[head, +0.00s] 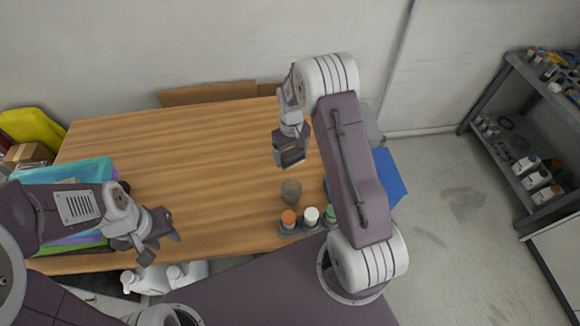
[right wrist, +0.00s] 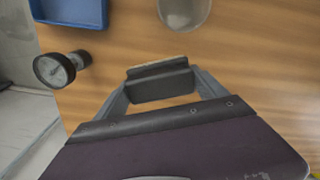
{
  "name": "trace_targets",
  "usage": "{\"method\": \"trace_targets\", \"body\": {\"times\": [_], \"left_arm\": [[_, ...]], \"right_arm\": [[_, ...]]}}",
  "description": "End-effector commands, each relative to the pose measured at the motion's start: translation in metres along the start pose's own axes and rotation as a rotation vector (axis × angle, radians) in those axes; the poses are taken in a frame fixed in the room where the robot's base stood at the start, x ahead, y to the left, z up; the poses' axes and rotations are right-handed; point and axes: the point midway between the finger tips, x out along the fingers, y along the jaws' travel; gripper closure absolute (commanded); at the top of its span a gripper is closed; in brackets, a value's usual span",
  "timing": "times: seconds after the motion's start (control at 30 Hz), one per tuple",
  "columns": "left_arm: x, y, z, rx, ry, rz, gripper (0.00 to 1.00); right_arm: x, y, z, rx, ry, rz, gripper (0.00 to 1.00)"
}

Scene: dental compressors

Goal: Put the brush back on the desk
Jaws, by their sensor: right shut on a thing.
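The desk (head: 190,150) is a wood-topped table against the wall. My right gripper (head: 290,160) is above the desk's right part, pointing down; in the right wrist view its jaws (right wrist: 160,82) are close together. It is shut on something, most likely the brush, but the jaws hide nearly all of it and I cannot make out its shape. No brush shows clearly elsewhere on the desk. My left gripper (head: 162,246) is open and empty over the desk's front left edge.
A translucent cup (head: 291,191) stands near a rack with orange (head: 288,218), white (head: 311,215) and green-capped bottles. A blue tray (head: 392,178) is at the right edge; a teal bin (head: 65,172) is at left. The desk's middle is clear.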

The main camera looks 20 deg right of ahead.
Motion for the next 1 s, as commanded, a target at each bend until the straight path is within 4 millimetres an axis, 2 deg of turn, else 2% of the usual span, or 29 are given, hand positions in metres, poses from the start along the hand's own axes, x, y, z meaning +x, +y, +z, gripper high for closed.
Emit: {"method": "trace_targets", "body": {"times": [0.1, 0.27, 0.5, 0.87, 0.9, 0.97, 1.0], "left_arm": [[-0.005, 0.000, -0.001, 0.000, 0.000, 0.000, 0.64], [-0.005, 0.000, -0.001, 0.000, 0.000, 0.000, 0.64], [-0.013, 0.000, -0.002, 0.000, 0.001, 0.000, 0.64], [-0.009, 0.000, -0.001, 0.000, 0.000, 0.000, 0.64], [-0.009, 0.000, -0.001, 0.000, 0.000, 0.000, 0.64], [-0.010, 0.000, -0.001, 0.000, 0.000, 0.000, 0.64], [-0.010, 0.000, -0.001, 0.000, 0.000, 0.000, 0.64]], "right_arm": [[0.021, 0.000, 0.001, 0.000, -0.002, -0.001, 0.69], [0.029, 0.000, -0.001, 0.000, 0.001, 0.000, 0.69], [0.066, 0.000, 0.000, 0.000, -0.001, 0.000, 0.69], [0.073, 0.000, -0.001, 0.000, 0.001, 0.000, 0.69], [0.072, 0.000, -0.001, 0.000, 0.001, 0.000, 0.13], [0.072, 0.000, 0.000, 0.000, 0.001, 0.000, 0.00], [0.072, 0.000, 0.000, 0.000, 0.001, 0.000, 0.00]]}}
